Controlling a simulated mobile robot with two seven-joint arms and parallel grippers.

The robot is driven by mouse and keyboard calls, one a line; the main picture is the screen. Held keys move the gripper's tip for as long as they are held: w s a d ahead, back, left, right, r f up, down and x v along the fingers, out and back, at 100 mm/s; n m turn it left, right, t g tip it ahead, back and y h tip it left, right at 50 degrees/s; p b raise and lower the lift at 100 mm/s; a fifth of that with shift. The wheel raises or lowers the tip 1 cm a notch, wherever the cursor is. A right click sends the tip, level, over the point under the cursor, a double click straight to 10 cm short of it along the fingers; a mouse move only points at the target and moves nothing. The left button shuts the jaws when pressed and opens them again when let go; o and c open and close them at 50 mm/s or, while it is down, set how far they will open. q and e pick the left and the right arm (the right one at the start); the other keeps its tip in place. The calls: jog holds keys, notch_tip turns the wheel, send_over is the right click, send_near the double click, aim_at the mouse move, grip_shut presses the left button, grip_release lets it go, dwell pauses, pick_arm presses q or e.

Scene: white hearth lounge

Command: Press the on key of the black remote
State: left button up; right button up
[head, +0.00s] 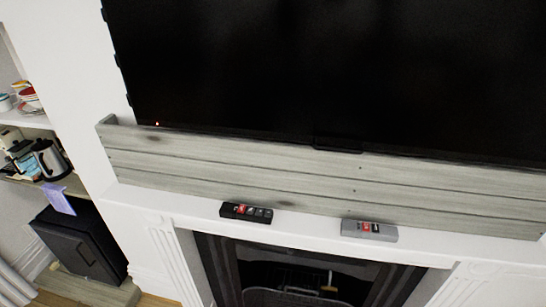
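The black remote (247,212) lies on the white mantel shelf (312,224) above the fireplace. It has a red key (240,209) left of its middle and several dark keys beside it; their markings are too small to read. A grey remote (369,230) with red keys lies on the same shelf, to the right and apart from it. Neither of my grippers shows in the head view.
A pale wooden plank box (330,183) stands along the back of the mantel. A large black TV (330,75) with a small red light is above it. The fireplace opening (300,280) is below. Shelves with a kettle (50,160) and a black cabinet (80,247) are at left.

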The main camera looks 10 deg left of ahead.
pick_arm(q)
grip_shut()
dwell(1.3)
